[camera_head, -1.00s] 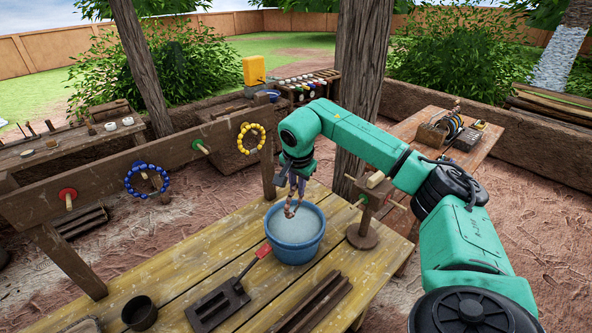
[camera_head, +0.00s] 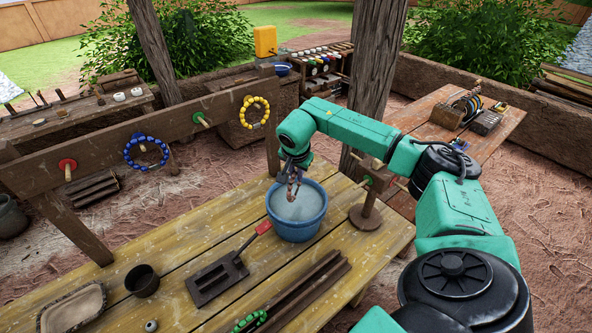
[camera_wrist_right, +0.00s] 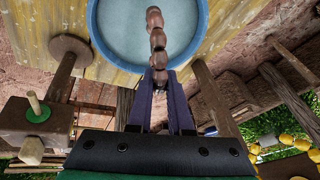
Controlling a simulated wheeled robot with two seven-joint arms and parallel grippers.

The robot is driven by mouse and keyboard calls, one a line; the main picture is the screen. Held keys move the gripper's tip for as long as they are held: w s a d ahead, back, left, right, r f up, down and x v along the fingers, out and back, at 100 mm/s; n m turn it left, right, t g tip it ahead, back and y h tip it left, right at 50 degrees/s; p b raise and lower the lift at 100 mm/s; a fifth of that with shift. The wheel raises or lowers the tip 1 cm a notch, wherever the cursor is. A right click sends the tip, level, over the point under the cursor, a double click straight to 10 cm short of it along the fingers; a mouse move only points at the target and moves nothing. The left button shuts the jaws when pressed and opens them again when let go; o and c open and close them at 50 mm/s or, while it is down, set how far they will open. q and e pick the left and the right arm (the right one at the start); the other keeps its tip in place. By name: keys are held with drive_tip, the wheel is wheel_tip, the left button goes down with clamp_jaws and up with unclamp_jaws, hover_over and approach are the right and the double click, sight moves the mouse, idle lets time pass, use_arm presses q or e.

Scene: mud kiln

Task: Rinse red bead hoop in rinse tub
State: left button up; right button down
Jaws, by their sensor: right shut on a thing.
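The blue rinse tub (camera_head: 297,230), holding pale cloudy water, stands on the wooden table. My right gripper (camera_head: 294,172) is above the tub, pointing down, shut on the bead hoop (camera_head: 293,190). The hoop's beads look reddish brown; it hangs down over the water inside the rim. In the right wrist view, the dark purple fingers (camera_wrist_right: 160,85) pinch a short line of the brown beads (camera_wrist_right: 157,40) in front of the tub's water (camera_wrist_right: 118,30). I cannot tell how deep the lower beads dip. My left gripper is out of view.
A wooden peg stand (camera_head: 364,215) is close right of the tub. A brick mould (camera_head: 218,280), a dark cup (camera_head: 142,280) and green beads (camera_head: 250,322) lie on the table. Blue (camera_head: 146,152) and yellow (camera_head: 254,112) bead hoops hang on the rail behind.

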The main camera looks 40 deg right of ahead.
wheel_tip(320, 180, down, 13)
drive_tip(key=b, duration=0.9)
drive_tip(key=shift+a+r, duration=0.1)
drive_tip(key=shift+r+p, duration=0.3)
drive_tip(key=shift+r, duration=0.05)
drive_tip(key=shift+f+b, duration=0.35)
drive_tip(key=shift+f, duration=0.1)
drive_tip(key=shift+r, duration=0.15)
drive_tip(key=shift+r+p, duration=0.3)
drive_tip(key=shift+f, duration=0.15)
idle(0.4)
